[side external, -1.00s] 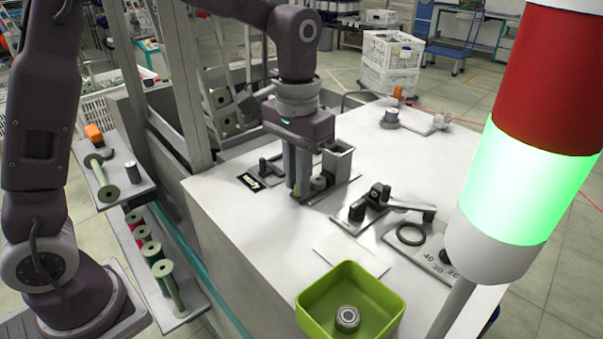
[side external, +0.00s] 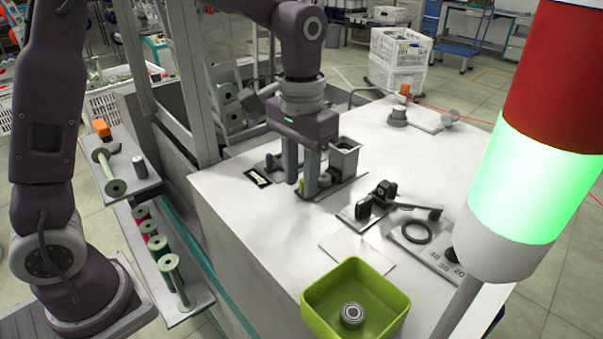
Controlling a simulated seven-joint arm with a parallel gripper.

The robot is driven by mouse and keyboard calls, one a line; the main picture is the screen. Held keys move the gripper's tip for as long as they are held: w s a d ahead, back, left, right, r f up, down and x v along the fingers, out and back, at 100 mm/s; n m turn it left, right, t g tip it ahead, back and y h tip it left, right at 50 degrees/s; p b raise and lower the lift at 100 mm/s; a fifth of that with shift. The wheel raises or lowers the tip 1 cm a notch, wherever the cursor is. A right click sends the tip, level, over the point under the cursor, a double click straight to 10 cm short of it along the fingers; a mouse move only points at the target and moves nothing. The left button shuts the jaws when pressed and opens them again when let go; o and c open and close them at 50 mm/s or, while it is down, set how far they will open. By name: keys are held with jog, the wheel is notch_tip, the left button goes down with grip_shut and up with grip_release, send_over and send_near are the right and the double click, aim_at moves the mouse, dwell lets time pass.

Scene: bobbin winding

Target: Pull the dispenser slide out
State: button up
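The dispenser (side external: 344,158) is a grey square upright hopper on a flat base plate (side external: 350,181) on the white table. A small round grey part (side external: 325,180) sits at its foot, on the side facing my gripper. I cannot tell the slide apart from the base clearly. My gripper (side external: 300,186) points straight down just left of the dispenser, with its fingertips low near the plate. Its fingers stand apart with a visible gap. A small greenish piece shows low between them; whether the fingers touch it is not clear.
A lever fixture (side external: 376,203) and a black ring (side external: 415,232) lie to the right. A green bin (side external: 392,316) holding a metal bobbin is in front. A signal lamp (side external: 520,180) stands at right. Shelves with spools (side external: 170,285) are at left.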

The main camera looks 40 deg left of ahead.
notch_tip(320, 180, up, 6)
jog(key=shift+w+r, duration=0.1)
jog(key=shift+r, duration=0.45)
jog(key=s+a+r+t, duration=0.1)
jog(key=s+a+r, duration=0.1)
jog(key=s, duration=0.4)
jog(key=s+a+r+t, duration=0.2)
jog(key=s, duration=0.3)
jog(key=s+a+f+t, duration=0.1)
jog(key=s+f, duration=0.3)
jog(key=s, duration=0.6)
jog(key=shift+a+f+t, duration=0.25)
jog(key=shift+a+t, duration=0.05)
jog(key=shift+t, duration=0.5)
